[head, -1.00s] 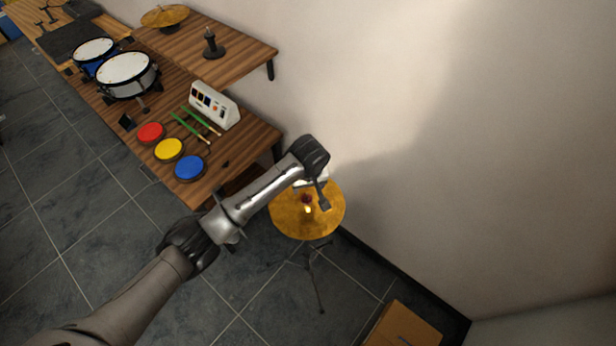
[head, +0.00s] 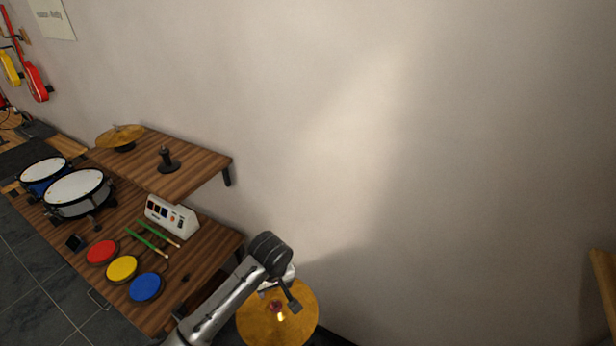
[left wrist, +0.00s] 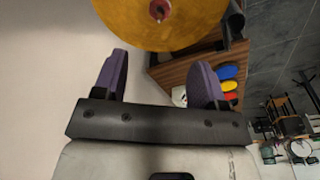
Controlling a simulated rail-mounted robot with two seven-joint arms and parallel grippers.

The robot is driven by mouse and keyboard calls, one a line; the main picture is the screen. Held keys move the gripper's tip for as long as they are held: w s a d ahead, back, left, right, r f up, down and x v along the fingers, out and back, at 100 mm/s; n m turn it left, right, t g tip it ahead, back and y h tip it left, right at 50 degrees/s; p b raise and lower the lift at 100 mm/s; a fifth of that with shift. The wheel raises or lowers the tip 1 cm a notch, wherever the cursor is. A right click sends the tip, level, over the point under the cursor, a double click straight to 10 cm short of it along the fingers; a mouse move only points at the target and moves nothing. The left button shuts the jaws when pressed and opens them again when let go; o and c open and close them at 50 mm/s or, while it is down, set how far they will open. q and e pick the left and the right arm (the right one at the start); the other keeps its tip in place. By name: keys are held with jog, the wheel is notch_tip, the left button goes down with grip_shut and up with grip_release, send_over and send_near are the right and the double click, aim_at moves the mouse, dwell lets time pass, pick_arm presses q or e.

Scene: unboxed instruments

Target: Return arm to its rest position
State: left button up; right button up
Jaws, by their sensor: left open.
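My left arm (head: 222,308) comes in at the bottom of the head view and bends at a dark joint. Its gripper (head: 287,294) is at the lower middle, over the golden cymbal (head: 300,328). In the left wrist view my left gripper (left wrist: 160,78) shows two purple-padded fingers wide apart with nothing between them. The cymbal (left wrist: 198,22) with its red centre knob lies beyond the fingertips there, apart from them. My right gripper is in neither view.
A wooden table (head: 215,252) at left holds red (head: 103,251), yellow (head: 122,269) and blue (head: 146,288) pads, green drumsticks (head: 147,243), a white device (head: 172,217) and drums (head: 76,192). A raised shelf (head: 200,165) carries another cymbal (head: 120,137). A bare wall is behind.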

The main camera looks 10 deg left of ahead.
pick_arm(q)
notch_tip(320, 180, up, 17)
jog(key=d+m+t+h, duration=0.2)
jog(key=d+m+t, duration=0.1)
jog(key=m+t, duration=0.75)
jog(key=s+a+f+n+g, duration=0.1)
jog(key=s+a+f+g, duration=0.2)
jog(key=s+f, duration=0.7)
jog(key=s+a+f+g+y, duration=0.15)
jog(key=s+f, duration=0.45)
jog(key=s, duration=0.8)
jog(key=s+a+f+n+g+h, duration=0.1)
jog(key=s+a+f+g, duration=0.3)
jog(key=s+f, duration=0.65)
jog(key=w+d+p+v, duration=0.1)
jog(key=w+p+v, duration=0.1)
jog(key=p+v, duration=1.1)
jog(key=v, duration=0.3)
